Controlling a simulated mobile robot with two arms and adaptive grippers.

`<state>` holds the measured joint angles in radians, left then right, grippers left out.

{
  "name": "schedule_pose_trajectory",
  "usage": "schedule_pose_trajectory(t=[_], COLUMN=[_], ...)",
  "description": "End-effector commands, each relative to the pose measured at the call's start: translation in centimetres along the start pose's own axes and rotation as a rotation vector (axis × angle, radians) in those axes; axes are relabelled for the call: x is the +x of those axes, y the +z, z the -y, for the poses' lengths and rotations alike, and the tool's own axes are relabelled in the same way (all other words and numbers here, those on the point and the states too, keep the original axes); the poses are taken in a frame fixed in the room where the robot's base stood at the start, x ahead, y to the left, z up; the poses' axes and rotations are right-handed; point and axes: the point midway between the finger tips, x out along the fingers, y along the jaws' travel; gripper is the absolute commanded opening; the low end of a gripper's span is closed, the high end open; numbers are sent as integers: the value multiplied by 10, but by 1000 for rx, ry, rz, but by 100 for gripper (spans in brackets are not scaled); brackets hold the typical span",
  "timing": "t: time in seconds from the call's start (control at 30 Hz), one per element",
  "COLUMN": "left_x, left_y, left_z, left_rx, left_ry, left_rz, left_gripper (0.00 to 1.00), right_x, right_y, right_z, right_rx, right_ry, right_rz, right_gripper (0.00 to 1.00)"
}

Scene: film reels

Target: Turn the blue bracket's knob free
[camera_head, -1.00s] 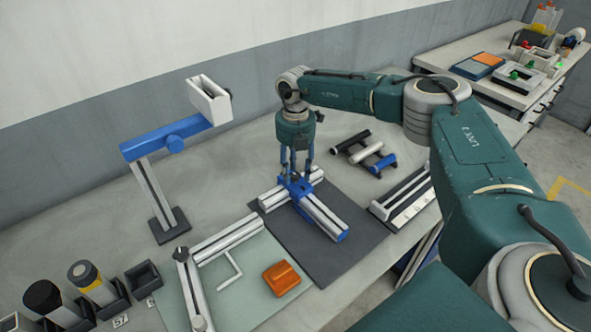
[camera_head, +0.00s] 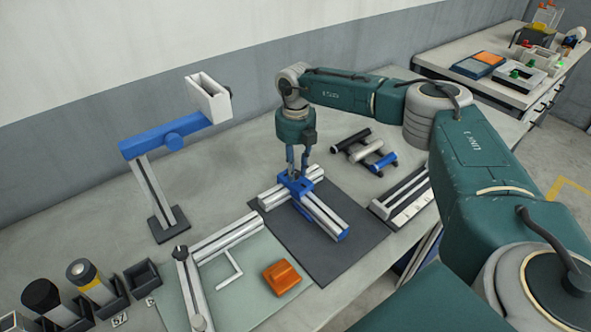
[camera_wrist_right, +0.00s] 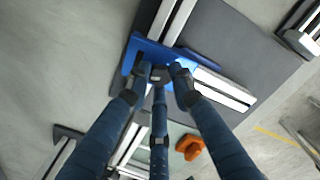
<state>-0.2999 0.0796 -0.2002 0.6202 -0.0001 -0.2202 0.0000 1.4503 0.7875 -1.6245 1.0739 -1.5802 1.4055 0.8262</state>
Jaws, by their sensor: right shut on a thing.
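The blue bracket (camera_head: 305,187) sits where two pale slotted rails meet on the dark mat (camera_head: 345,205). My right gripper (camera_head: 297,170) points down onto the bracket from above. In the right wrist view its fingers (camera_wrist_right: 160,76) close around a small dark knob (camera_wrist_right: 158,74) at the edge of the blue bracket (camera_wrist_right: 150,50). The fingers hide most of the knob, and in the head view I cannot make it out. My left gripper is not in view.
A stand with a blue arm (camera_head: 165,135) rises at the left.

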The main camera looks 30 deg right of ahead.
Motion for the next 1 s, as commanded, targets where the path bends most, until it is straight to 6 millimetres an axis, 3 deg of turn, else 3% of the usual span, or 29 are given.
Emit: schedule_pose_trajectory(t=[1.0], left_x=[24], left_y=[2], left_z=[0], left_rx=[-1], left_ry=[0], left_rz=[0], left_gripper=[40], right_x=[1], right_y=[-1], right_z=[0], right_rx=[-893], right_ry=[0], right_rz=[-1], right_gripper=[0])
